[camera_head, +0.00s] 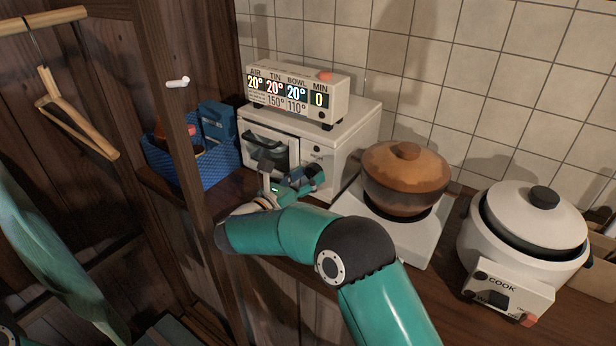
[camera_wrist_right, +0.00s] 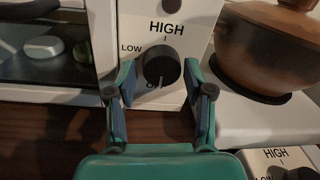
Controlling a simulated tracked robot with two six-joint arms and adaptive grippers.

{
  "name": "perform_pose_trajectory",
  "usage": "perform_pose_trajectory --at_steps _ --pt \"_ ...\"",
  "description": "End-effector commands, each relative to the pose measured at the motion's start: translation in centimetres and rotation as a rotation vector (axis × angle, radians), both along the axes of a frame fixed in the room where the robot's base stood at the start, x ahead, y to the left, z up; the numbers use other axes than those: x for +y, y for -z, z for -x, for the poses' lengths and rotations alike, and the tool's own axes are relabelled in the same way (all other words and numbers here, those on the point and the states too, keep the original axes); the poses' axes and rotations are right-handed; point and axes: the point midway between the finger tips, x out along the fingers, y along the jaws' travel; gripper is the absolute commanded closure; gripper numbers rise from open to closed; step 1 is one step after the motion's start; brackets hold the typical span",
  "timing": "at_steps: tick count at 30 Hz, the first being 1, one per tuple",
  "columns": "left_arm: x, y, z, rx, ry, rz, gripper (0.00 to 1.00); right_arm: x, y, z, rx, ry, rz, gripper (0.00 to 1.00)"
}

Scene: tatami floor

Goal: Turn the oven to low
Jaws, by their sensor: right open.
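The white oven (camera_head: 360,125) stands against the tiled wall with its dark-windowed door and control panel facing me. Its round black knob (camera_wrist_right: 162,64) is on the panel, with HIGH above, LOW at the left and OFF below. The knob's pale mark points down towards OFF, which is partly covered. My right gripper (camera_head: 288,186) is in front of the panel; in the right wrist view its open fingers (camera_wrist_right: 160,78) stand either side of the knob. I cannot tell whether they touch it. My left gripper is out of view.
A display box (camera_head: 297,95) sits on the oven. A brown pot (camera_head: 405,180) stands on a white hot plate (camera_head: 412,243) with its own HIGH dial, right of the oven. A rice cooker (camera_head: 530,225) is farther right. A blue basket (camera_head: 210,165) and wooden post (camera_head: 178,120) are left.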

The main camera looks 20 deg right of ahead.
Motion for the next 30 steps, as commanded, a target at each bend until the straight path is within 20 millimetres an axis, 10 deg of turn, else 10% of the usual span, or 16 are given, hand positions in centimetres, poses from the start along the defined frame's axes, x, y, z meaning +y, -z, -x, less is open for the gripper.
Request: perform_pose_trajectory --at_steps 8,16,30 --pt "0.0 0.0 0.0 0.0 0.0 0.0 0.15 -0.3 0.0 0.1 0.0 0.004 0.0 0.49" --pt "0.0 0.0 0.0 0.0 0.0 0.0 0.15 -0.4 0.0 0.1 0.001 0.005 -0.001 0.94" --pt "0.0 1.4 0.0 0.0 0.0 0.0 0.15 -0.4 0.3 0.0 -0.08 0.002 -0.062 0.94"
